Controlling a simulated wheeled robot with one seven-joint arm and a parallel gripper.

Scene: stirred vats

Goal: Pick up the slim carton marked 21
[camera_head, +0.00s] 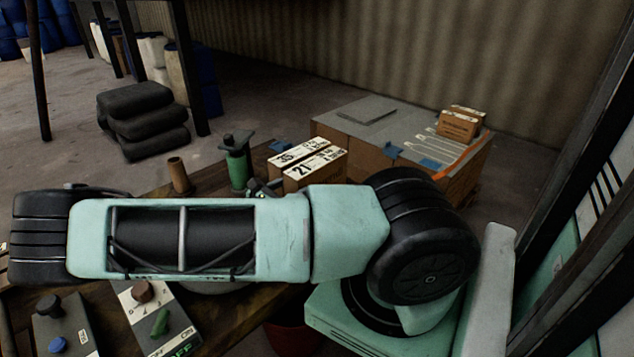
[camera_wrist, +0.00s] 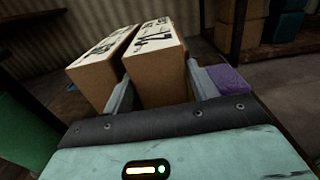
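The slim carton marked 21 (camera_head: 314,169) is brown with a white labelled top and stands on the wooden table. In the wrist view, this carton (camera_wrist: 157,78) stands between the two fingers of my gripper (camera_wrist: 160,88). The fingers are spread wide, one on each side of it, very close to its sides; I cannot tell whether they touch. A similar carton marked 35 (camera_head: 285,157) stands beside it, to the left in the wrist view (camera_wrist: 94,80). My arm hides part of the table and the gripper in the head view.
A green tool (camera_head: 238,162) and a brown cylinder (camera_head: 179,175) stand left of the cartons. A large box (camera_head: 345,130) with small cartons (camera_head: 459,124) on it is behind. Control boxes (camera_head: 150,320) lie near the front. A purple block (camera_wrist: 228,80) is right of my gripper.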

